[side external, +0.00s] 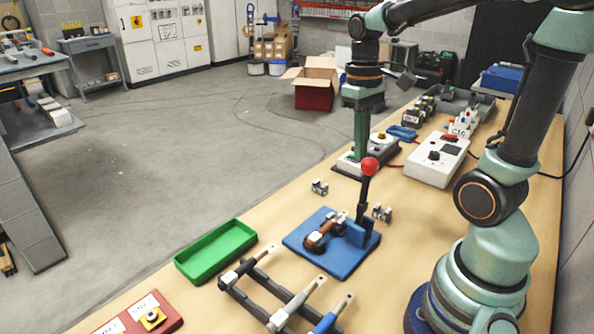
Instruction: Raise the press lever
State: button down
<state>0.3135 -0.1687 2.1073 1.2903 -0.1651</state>
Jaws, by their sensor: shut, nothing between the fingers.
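The press lever (365,190) is a black bar with a red ball knob (369,166) on top. It stands nearly upright, tilted slightly to the right, from a blue block on a blue base plate (318,258). A brown and light-grey part (325,232) lies on the plate beside the block. My gripper (360,156) points down, shut and empty, behind and slightly left of the red knob in the picture. I cannot tell how large the gap between them is; no contact with the lever is clear.
A grey box with a yellow button (381,137) stands close behind my gripper. A white control box (438,160) is to its right. A green tray (216,250) and a rack of handled tools (285,305) lie nearer. Small metal parts (320,187) flank the lever.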

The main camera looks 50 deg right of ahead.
jog(key=shift+s, duration=0.75)
jog(key=w+d+r, duration=0.1)
jog(key=w+r, duration=0.2)
jog(key=r, duration=0.8)
jog(key=a+f+n+t, duration=0.1)
jog(key=a+f+t, duration=0.5)
jog(key=a+f, duration=0.2)
jog(key=shift+s+a+f+n+t, duration=0.15)
jog(key=shift+s+a+n+t, duration=0.2)
jog(key=shift+a, duration=0.65)
